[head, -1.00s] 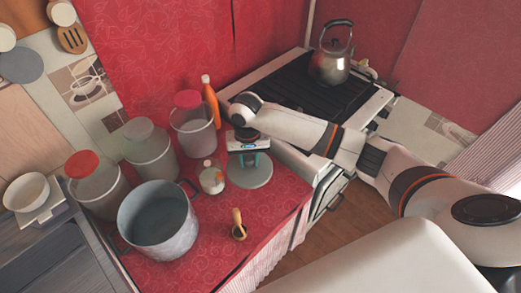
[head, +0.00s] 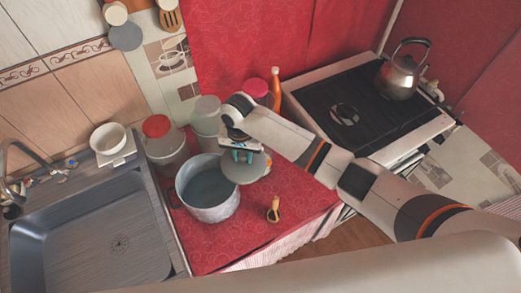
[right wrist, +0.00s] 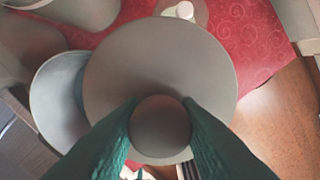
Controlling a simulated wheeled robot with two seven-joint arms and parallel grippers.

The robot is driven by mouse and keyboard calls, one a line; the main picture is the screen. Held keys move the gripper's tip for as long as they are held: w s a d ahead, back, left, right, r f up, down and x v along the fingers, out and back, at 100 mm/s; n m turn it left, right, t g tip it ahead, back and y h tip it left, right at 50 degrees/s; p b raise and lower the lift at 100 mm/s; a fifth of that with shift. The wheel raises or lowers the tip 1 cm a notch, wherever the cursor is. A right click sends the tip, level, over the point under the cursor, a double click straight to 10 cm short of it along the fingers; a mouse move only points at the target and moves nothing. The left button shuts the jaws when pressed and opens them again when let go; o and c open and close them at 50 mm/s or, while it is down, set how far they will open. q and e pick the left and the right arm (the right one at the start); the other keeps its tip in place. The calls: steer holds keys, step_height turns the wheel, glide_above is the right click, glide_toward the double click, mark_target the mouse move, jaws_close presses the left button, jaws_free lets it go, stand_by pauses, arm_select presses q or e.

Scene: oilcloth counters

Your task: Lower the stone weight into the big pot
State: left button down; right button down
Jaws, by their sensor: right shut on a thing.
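The stone weight (head: 246,168) is a flat grey disc with a round knob. My right gripper (head: 242,154) is shut on the knob and holds the disc above the counter, beside the right rim of the big pot (head: 213,213). In the right wrist view the disc (right wrist: 160,60) fills the middle, with the green fingers on both sides of the knob (right wrist: 160,125). There the pot (right wrist: 55,95) lies at the left, partly hidden by the disc. The pot is open and stands on the red cloth. My left gripper is not in view.
Lidded jars (head: 165,150) stand behind the pot, and an orange bottle (head: 275,88) farther back. A wooden-handled tool (head: 273,212) lies right of the pot. The sink (head: 90,225) is at left, the stove (head: 360,110) with a kettle (head: 400,75) at right.

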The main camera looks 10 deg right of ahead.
steer(key=a+b, duration=0.2)
steer(key=a, duration=1)
steer(key=shift+s+a+f, duration=0.2)
steer(key=shift+a, duration=0.05)
